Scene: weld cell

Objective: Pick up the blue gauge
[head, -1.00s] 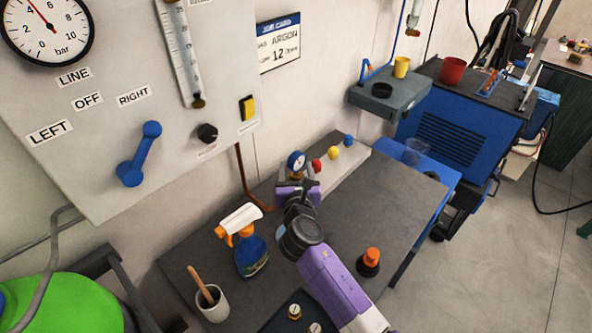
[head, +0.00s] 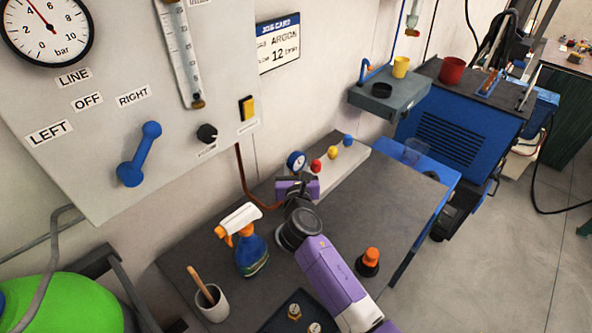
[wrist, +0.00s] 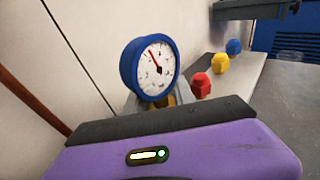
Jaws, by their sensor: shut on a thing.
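The blue gauge (head: 296,160) has a blue rim, a white dial and a dark red needle. It stands upright at the back of the workbench, near the left end of a pale ledge. It shows large in the wrist view (wrist: 155,68), dial facing the camera and slightly turned. My purple gripper (head: 297,180) is right below the dial, shut on the gauge's lower part. In the wrist view a little brass shows under the dial; the gripper body hides the rest. I cannot tell whether the gauge's base touches the ledge.
Red (head: 316,165), yellow (head: 333,152) and blue (head: 348,140) knobs stand along the ledge, right of the gauge. A spray bottle (head: 251,250), a cup with a brush (head: 212,303) and an orange-topped item (head: 368,260) stand on the bench. The wall panel (head: 90,150) is close at left.

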